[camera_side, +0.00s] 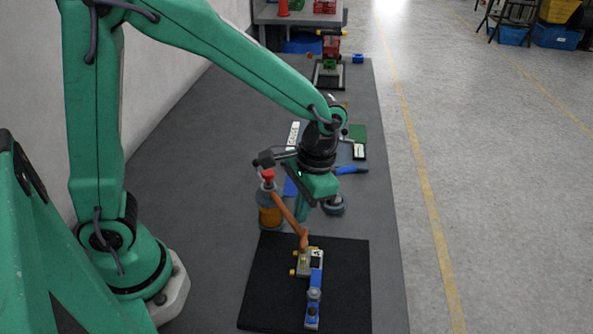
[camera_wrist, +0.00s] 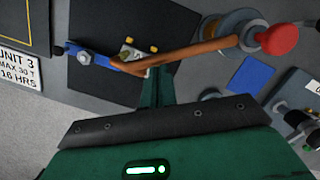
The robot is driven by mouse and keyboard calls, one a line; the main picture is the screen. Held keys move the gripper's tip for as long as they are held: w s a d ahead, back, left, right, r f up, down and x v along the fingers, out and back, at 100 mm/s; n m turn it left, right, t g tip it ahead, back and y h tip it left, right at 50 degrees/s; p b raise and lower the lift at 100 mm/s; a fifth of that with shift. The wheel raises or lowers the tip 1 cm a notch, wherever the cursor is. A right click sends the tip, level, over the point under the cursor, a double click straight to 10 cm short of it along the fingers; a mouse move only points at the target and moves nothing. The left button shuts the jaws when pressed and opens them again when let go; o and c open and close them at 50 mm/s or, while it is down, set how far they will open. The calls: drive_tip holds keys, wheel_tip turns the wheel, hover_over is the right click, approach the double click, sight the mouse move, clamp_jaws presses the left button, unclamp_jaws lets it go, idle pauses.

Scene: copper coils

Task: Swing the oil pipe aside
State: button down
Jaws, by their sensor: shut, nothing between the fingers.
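The oil pipe (camera_side: 288,213) is a copper-coloured bent tube. It runs from the oil bottle (camera_side: 269,211) with its red knob down to a small metal block (camera_side: 306,262) on the black mat (camera_side: 346,280). In the wrist view the pipe (camera_wrist: 195,50) crosses from the red knob (camera_wrist: 277,39) to the block. My gripper (camera_side: 301,216) is shut and empty, pointing down just right of the pipe in the side view. In the wrist view its fingertips (camera_wrist: 156,74) come right up to the pipe's edge; I cannot tell whether they touch.
A round grey-blue part (camera_side: 333,205), a blue tool (camera_side: 350,170) and a green box (camera_side: 357,141) lie behind my gripper. The table's left side is clear.

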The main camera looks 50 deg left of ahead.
drive_tip(key=shift+s, duration=0.15)
drive_tip(key=shift+s+a+m, duration=0.15)
drive_tip(key=shift+s+m, duration=0.95)
drive_tip(key=shift+m, duration=0.1)
drive_tip(key=s+a+m, duration=0.2)
drive_tip(key=s+m, duration=0.2)
drive_tip(key=s, duration=0.1)
drive_tip(key=shift+s+a+m, duration=0.2)
drive_tip(key=shift+a+m, duration=0.1)
drive_tip(key=shift+a, duration=0.1)
drive_tip(key=shift+d, duration=0.1)
